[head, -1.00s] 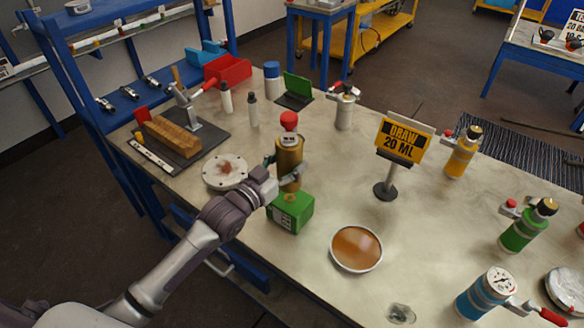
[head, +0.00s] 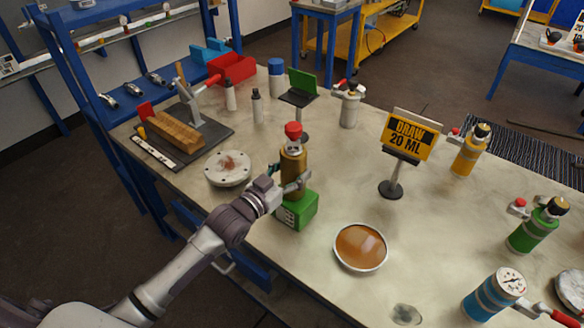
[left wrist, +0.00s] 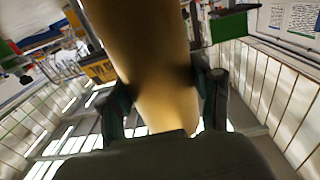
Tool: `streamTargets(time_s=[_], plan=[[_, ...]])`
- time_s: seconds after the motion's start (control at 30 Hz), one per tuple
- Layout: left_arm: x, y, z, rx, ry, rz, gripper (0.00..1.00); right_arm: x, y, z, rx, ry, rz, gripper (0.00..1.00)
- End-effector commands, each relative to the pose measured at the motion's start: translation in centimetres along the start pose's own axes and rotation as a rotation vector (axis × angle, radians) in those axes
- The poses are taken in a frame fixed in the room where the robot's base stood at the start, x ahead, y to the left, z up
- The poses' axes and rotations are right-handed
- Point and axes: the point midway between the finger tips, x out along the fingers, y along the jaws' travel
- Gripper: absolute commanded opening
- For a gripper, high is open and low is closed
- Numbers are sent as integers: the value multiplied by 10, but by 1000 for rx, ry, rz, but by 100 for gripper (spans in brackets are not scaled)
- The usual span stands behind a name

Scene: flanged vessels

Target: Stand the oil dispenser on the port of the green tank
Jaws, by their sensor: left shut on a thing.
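The oil dispenser (head: 293,162) is a brass-coloured cylinder with a red top. It is upright directly over the green tank (head: 298,212), a green block on the table. Its lower end is at the tank's top; the port is hidden behind the dispenser and gripper, so I cannot tell whether it touches. My left gripper (head: 291,186) is shut around the dispenser's lower body. In the left wrist view the dispenser body (left wrist: 150,60) fills the space between the two dark fingers. My right gripper is not in view.
A white flanged disc (head: 228,168) lies left of the tank, and a round dish of amber liquid (head: 361,247) lies to its right. A sign reading "DRAW 20 ML" (head: 409,137) stands further right. Several coloured vessels stand along the right side. The table between dish and sign is clear.

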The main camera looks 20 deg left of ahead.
Motion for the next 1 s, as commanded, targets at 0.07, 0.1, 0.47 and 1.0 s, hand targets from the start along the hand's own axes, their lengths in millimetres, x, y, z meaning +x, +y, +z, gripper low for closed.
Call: streamTargets(time_s=[0.07,0.1,0.47,1.0], plan=[[0,0,0,0,4,0,11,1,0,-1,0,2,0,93],[0,0,0,0,5,0,11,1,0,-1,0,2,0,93],[0,0,0,0,4,0,11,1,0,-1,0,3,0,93],[0,0,6,0,3,0,87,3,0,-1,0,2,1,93]])
